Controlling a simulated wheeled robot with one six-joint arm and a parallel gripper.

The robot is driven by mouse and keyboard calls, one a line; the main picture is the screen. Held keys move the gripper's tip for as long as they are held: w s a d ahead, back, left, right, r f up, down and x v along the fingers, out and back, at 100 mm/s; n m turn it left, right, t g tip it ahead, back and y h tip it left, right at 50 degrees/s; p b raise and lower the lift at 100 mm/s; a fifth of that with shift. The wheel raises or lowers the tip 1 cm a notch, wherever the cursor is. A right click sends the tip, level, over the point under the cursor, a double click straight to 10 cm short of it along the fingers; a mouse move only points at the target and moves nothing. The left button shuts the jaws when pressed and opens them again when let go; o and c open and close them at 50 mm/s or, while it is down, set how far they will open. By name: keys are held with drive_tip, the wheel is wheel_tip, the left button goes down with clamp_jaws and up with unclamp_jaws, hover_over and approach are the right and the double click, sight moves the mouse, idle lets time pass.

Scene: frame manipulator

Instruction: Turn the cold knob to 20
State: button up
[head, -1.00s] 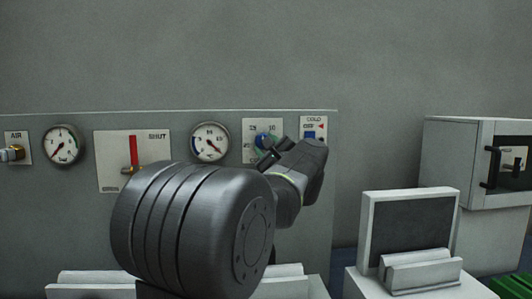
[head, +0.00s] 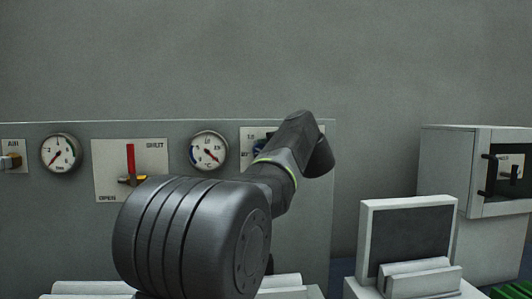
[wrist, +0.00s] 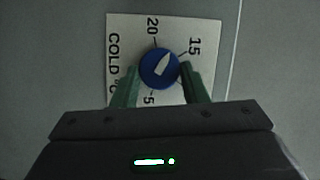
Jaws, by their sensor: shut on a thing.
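The cold knob (wrist: 159,68) is a round blue dial with a white pointer, on a white label plate (wrist: 120,30) reading COLD °C in the wrist view. The pointer tilts up and right, between the 20 mark and the 15 mark. My gripper (wrist: 159,78) is shut on the knob, one green finger on each side of it. In the head view my wrist covers most of the cold plate (head: 247,132), and the fingers are hidden behind it.
The grey panel also carries two round gauges (head: 209,151) (head: 60,153), a red lever (head: 130,158) on an OPEN/SHUT plate, and an AIR valve (head: 10,161). A framed dark board (head: 412,235) and a white cabinet (head: 475,170) stand to the right.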

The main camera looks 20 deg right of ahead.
drive_tip(key=shift+a+r+n+g+h+p, duration=0.15)
drive_tip(key=shift+n+g+h+p, duration=0.35)
drive_tip(key=shift+n, duration=1.05)
drive_tip(key=shift+a+r+n+g+h+p, duration=0.15)
drive_tip(key=shift+n+g+h, duration=0.55)
drive_tip(key=shift+n, duration=0.85)
drive_tip(key=shift+f, duration=0.1)
drive_tip(key=o, duration=1)
drive_tip(key=shift+s, duration=0.1)
drive_tip(key=v, duration=0.4)
drive_tip(key=b+v, duration=0.1)
drive_tip(key=v, duration=0.8)
drive_tip(key=shift+s+r+b, duration=0.25)
drive_tip(key=shift+r+b, duration=0.05)
drive_tip(key=shift+r, duration=0.05)
drive_tip(key=shift+w+d, duration=0.1)
drive_tip(key=shift+w, duration=0.05)
